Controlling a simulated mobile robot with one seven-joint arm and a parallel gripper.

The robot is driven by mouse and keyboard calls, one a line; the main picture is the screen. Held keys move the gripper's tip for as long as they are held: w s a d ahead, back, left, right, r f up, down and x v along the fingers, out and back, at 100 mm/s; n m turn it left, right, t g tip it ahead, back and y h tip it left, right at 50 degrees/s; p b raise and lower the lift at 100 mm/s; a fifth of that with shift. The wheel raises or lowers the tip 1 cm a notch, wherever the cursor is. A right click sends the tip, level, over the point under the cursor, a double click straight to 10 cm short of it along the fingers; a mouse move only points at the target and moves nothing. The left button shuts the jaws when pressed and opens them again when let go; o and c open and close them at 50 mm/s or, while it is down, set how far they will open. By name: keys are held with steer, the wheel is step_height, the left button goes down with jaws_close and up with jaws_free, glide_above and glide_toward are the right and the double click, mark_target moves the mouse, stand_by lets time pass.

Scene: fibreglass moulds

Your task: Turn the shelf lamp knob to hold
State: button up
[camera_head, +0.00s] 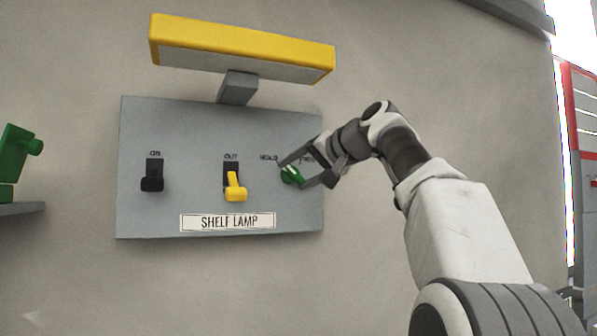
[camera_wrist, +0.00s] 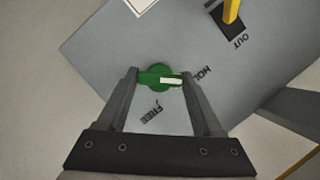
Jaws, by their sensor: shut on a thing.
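The shelf lamp knob (camera_head: 291,176) is green and sits at the right of the grey panel, below the HOLD and FREE labels. In the wrist view the knob (camera_wrist: 153,78) has a white pointer mark on its bar, pointing right toward the HOLD label (camera_wrist: 204,74). The FREE label (camera_wrist: 157,111) lies below the knob there. My gripper (camera_head: 293,174) is shut on the knob, with one finger at each end of the bar in the wrist view (camera_wrist: 160,77). My fingers hide parts of the labels.
The grey panel (camera_head: 190,125) also carries a black switch (camera_head: 152,180), a yellow switch (camera_head: 235,186) under OUT, and a SHELF LAMP plate (camera_head: 228,222). A yellow lamp hood (camera_head: 240,42) juts out above. A green object (camera_head: 14,155) stands on a ledge at the left.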

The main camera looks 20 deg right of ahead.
stand_by(0.3)
steer(key=o, duration=1.4)
steer(key=shift+c, duration=0.2)
steer(key=b+v, duration=0.2)
steer(key=v, duration=1.5)
steer(key=shift+s+b, duration=0.2)
steer(key=shift+b, duration=0.1)
steer(key=shift+d, duration=0.15)
